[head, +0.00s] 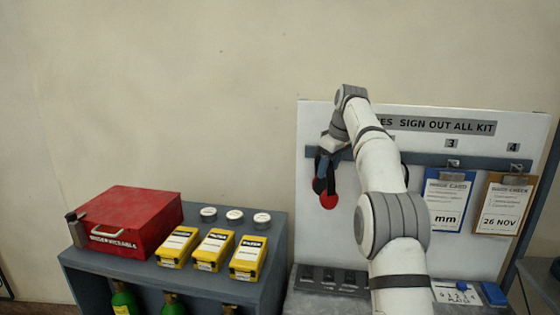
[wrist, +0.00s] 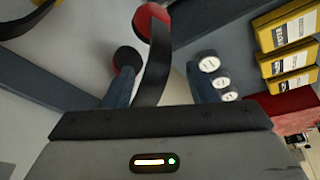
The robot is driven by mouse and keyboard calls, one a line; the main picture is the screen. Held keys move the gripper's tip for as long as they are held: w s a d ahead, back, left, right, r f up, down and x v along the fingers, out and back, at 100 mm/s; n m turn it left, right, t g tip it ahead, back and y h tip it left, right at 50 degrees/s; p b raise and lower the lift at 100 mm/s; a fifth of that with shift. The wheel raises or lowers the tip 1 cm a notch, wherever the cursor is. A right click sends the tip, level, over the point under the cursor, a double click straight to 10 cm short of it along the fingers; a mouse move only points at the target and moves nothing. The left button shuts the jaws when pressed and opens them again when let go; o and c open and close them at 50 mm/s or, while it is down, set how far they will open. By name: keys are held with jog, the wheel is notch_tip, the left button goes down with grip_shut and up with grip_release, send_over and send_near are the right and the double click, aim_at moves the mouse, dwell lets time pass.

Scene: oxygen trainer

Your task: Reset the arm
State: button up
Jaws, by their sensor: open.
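My gripper (head: 326,165) is raised in front of the sign-out board (head: 430,146), at its left end. In the wrist view my gripper (wrist: 164,68) has its two blue-grey fingers apart. A dark strap with a red disc (wrist: 152,16) shows between the fingers, and a black disc (wrist: 128,58) is beside the left finger. In the head view the red disc (head: 329,201) and the black disc (head: 319,186) are just below the fingers. I cannot tell whether the fingers touch them, and my arm hides part of the board.
A blue clipboard (head: 447,205) and a brown clipboard (head: 501,208) hang on the board's right side. A shelf unit (head: 120,258) at left bears a red case (head: 130,220), several yellow boxes (head: 213,250) and white-topped round items (head: 235,215). Bare wall lies above the shelf.

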jog(key=shift+w+f, duration=0.2)
jog(key=shift+f, duration=0.05)
jog(key=shift+s+r, duration=0.15)
jog(key=shift+s, duration=0.5)
jog(key=shift+s+m+b, duration=0.5)
jog(key=shift+s, duration=0.3)
jog(key=s+f+m+h+b, duration=0.1)
jog(key=s+f+m+b, duration=0.35)
jog(key=s, duration=1.05)
jog(key=s+f+m+h+b, duration=0.15)
jog(key=s+f, duration=0.55)
jog(key=s, duration=0.8)
jog(key=s+f+m+b, duration=0.2)
jog(key=s+f, duration=0.9)
jog(key=s, duration=0.2)
jog(key=shift+d+f, duration=0.3)
jog(key=shift+f, duration=0.1)
jog(key=shift+y, duration=0.25)
jog(key=shift+c, duration=0.2)
